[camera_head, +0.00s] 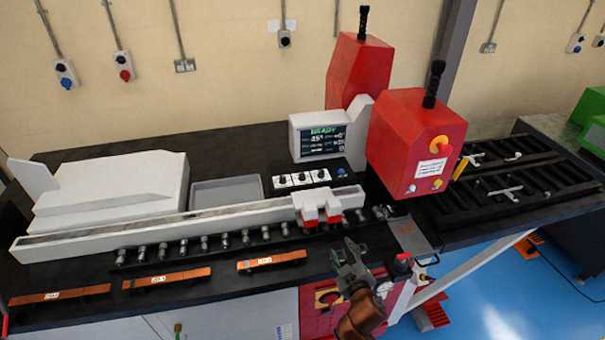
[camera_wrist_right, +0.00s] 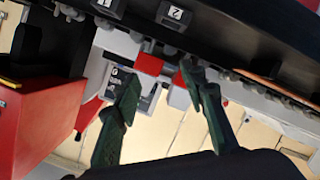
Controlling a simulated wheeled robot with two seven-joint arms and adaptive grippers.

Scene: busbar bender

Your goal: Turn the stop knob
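I cannot tell which control is the stop knob. A white panel with three small dark knobs (camera_head: 300,179) sits on the black bench below the display. A white and red stop block (camera_head: 319,206) sits on the long white rail; its red part also shows in the right wrist view (camera_wrist_right: 148,64). A red button on a yellow base (camera_head: 440,146) is on the red bender head. My right gripper (camera_head: 350,258) is in front of the rail, near the bench's front edge. Its fingers (camera_wrist_right: 163,92) are apart with nothing between them. My left gripper is out of view.
The red bender head (camera_head: 405,140) stands right of the display (camera_head: 324,142). A row of metal rollers (camera_head: 225,240) runs along the rail's front. Several copper bars (camera_head: 165,279) lie along the bench front. A grey tray (camera_head: 226,190) stands behind the rail.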

